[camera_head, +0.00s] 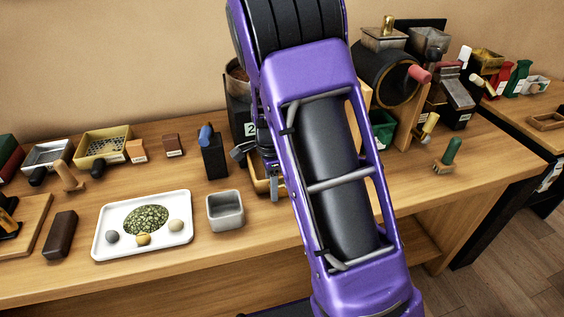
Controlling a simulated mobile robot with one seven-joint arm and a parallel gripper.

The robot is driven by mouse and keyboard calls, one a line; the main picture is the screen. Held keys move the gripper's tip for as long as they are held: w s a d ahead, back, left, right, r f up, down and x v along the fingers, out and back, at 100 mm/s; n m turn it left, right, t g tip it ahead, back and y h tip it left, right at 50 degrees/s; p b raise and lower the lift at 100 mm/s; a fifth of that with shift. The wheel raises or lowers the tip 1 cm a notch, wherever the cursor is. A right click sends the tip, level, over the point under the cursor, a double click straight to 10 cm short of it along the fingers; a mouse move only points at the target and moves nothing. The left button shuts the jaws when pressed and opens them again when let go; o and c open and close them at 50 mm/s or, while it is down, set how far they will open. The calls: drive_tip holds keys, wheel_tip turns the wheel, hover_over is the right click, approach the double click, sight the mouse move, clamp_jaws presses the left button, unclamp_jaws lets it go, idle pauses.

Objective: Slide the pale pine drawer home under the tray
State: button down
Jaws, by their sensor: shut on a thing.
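A pale wooden piece, which looks like the pine drawer (259,186), shows low at the foot of the dark bin marked 2 (236,100), left of my arm. Most of it is hidden behind my purple arm. My gripper (271,178) is partly in view at the arm's left edge, pointing down at the pale wood. It appears shut on the drawer, but the grip itself is largely hidden. I cannot tell how far out the drawer stands. I cannot make out a tray above it.
A grey square cup (225,211) and a white tray (98,243) with a speckled green patch and small balls stand in front. A black block with a blue-topped tool (214,158) is close left. A drum machine (385,75) stands behind right. The bench's right front is fairly clear.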

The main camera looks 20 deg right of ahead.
drive_tip(key=shift+s, duration=0.25)
idle(0.6)
drive_tip(key=shift+c, duration=1.4)
unclamp_jaws()
